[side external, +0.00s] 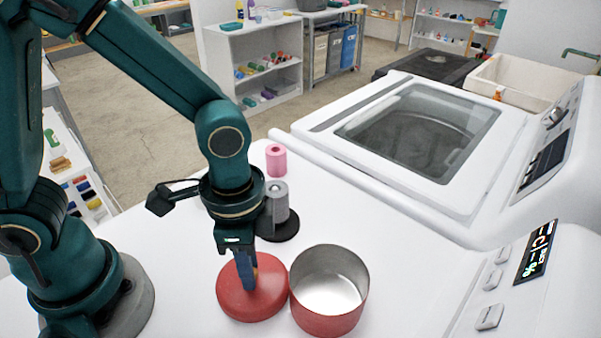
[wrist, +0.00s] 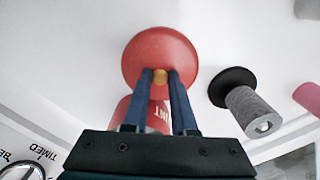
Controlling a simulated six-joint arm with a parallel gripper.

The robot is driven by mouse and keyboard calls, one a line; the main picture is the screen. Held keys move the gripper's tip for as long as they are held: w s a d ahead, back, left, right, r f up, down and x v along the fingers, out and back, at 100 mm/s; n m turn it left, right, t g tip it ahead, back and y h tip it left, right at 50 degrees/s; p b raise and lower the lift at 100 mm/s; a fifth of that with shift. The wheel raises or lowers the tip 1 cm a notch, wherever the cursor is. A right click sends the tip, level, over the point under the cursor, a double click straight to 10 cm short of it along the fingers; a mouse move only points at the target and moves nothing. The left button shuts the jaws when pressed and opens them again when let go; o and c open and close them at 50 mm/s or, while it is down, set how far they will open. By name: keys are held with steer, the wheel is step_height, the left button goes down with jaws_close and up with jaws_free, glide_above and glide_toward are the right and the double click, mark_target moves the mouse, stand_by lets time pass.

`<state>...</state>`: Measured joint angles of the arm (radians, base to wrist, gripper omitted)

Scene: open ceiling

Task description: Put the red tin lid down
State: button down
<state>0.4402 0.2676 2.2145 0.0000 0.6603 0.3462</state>
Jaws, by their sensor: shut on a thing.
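The red tin lid (side external: 238,300) is a round red disc with a small tan knob. It is left of the open red tin (side external: 328,320) on the white top, and I cannot tell whether it touches the surface. My gripper (side external: 247,279) points down over the lid's middle, shut on its knob. In the wrist view the lid (wrist: 150,48) is ahead of my gripper (wrist: 160,80), with the knob (wrist: 160,76) between the two blue fingers. The tin (wrist: 122,112) is partly hidden behind the fingers there.
A grey roll (side external: 278,203) on a black round base (side external: 280,229) and a pink roll (side external: 276,160) stand behind the lid. A washing machine (side external: 350,150) with a glass top is at the right. The white surface left of the lid is clear.

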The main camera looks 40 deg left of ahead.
steer(key=shift+f, duration=0.9)
steer(key=shift+f, duration=0.1)
steer(key=c, duration=0.7)
jaws_free()
